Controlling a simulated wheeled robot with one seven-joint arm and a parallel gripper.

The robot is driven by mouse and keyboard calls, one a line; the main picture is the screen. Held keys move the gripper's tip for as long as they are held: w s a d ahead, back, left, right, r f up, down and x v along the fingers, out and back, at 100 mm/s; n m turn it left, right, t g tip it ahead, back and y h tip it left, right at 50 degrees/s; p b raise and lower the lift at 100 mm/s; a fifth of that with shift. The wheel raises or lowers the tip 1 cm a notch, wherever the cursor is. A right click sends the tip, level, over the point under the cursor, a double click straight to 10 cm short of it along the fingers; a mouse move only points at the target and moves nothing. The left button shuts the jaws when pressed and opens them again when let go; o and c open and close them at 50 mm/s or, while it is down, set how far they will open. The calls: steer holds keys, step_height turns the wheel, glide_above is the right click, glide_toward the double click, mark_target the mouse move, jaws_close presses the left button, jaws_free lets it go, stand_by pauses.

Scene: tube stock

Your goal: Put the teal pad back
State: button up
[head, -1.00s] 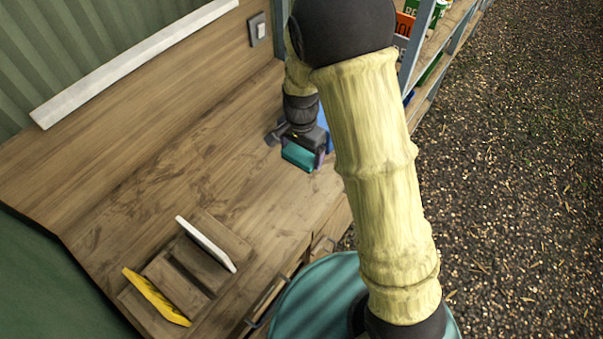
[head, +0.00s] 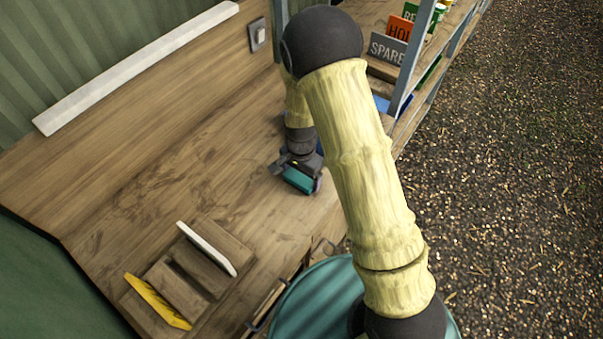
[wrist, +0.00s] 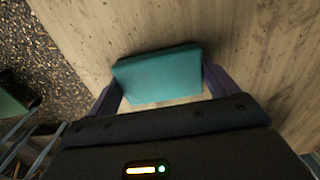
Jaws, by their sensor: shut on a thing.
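The teal pad (head: 298,180) is between the fingers of my gripper (head: 301,177), over the right part of the wooden bench. In the wrist view the teal pad (wrist: 158,75) spans the gap between the two dark fingers, and my gripper (wrist: 160,88) is shut on it. Whether the pad touches the bench top is hard to tell. A wooden rack (head: 180,285) with slots sits on the bench at lower left. A white pad (head: 207,248) and a yellow pad (head: 157,301) stand in it, with a slot between them that looks empty.
The bench top (head: 150,190) is clear between my gripper and the rack. A wall with a light switch (head: 257,34) and a white strip (head: 135,68) lies behind. Shelves with signs (head: 388,48) stand at right. A teal round thing (head: 315,300) is at the front.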

mark_target(301, 176)
steer(key=shift+f, duration=0.15)
steer(key=o, duration=0.8)
steer(key=shift+c, duration=0.2)
step_height(301, 176, up, 12)
steer(key=b, duration=0.1)
steer(key=shift+r+b, duration=0.2)
steer(key=shift+b, duration=0.1)
steer(key=shift+s, duration=0.1)
